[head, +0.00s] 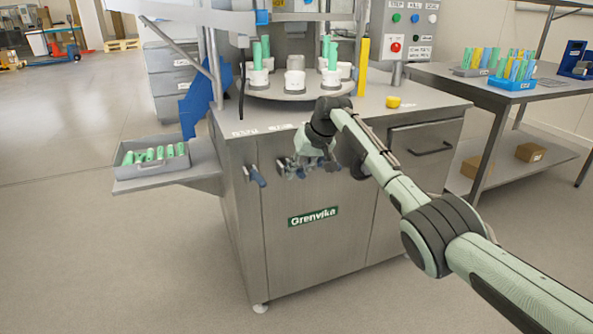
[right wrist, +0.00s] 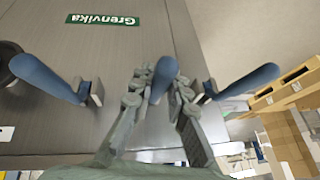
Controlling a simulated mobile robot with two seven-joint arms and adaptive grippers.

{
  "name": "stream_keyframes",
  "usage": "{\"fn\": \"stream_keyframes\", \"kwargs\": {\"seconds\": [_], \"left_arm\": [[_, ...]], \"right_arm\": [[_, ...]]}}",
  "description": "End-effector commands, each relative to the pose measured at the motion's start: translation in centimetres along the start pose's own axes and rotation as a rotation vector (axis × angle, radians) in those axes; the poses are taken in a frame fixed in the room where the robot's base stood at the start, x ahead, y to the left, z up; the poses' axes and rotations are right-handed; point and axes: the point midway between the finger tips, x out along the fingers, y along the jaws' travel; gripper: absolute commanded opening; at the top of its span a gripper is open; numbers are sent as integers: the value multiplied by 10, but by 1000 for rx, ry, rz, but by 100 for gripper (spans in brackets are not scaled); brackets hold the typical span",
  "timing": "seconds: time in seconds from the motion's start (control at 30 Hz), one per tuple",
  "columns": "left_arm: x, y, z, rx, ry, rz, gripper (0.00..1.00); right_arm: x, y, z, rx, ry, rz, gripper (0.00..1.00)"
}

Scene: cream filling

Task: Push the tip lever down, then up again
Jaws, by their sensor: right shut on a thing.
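Several blue-handled levers are on the front of the steel filling machine. The left lever (head: 257,178) hangs tilted downward in the head view; it also shows at the right of the right wrist view (right wrist: 245,82). My right gripper (head: 300,170) is at the middle lever (right wrist: 165,72), with its fingers (right wrist: 160,98) closed around the blue handle. Another lever (right wrist: 45,78) is at the left of the wrist view. I cannot read which lever is marked as the tip lever. My left gripper is not in view.
The machine front (head: 285,255) carries a green Grenvika sign (head: 313,217) below the levers. A side shelf with a grey tray of tubes (head: 153,166) juts out left. A turntable (head: 295,93) stands above. A side table (head: 450,85) is at right. The floor in front is clear.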

Motion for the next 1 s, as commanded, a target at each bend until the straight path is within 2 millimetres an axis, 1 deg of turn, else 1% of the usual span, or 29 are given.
{"fn": "stream_keyframes", "kwargs": {"seconds": [0.07, 0.1, 0.27, 0.53, 0.67, 0.77, 1.0], "left_arm": [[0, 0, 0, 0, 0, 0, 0], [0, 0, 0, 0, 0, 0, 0], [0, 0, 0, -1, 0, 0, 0], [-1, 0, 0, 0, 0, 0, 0], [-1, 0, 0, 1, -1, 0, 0], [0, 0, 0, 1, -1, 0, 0], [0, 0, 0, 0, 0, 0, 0]], "right_arm": [[-1, -1, -2, -1, 5, -1, 0], [-1, -1, -2, -1, 5, -1, 17], [-1, -1, -2, -1, 4, -1, 37], [-1, 0, -1, -1, 3, -1, 37], [-7, 0, -2, 0, 5, -1, 37], [-19, 0, -2, -2, 7, -1, 37], [-72, 0, -2, -1, 8, 0, 37]]}}
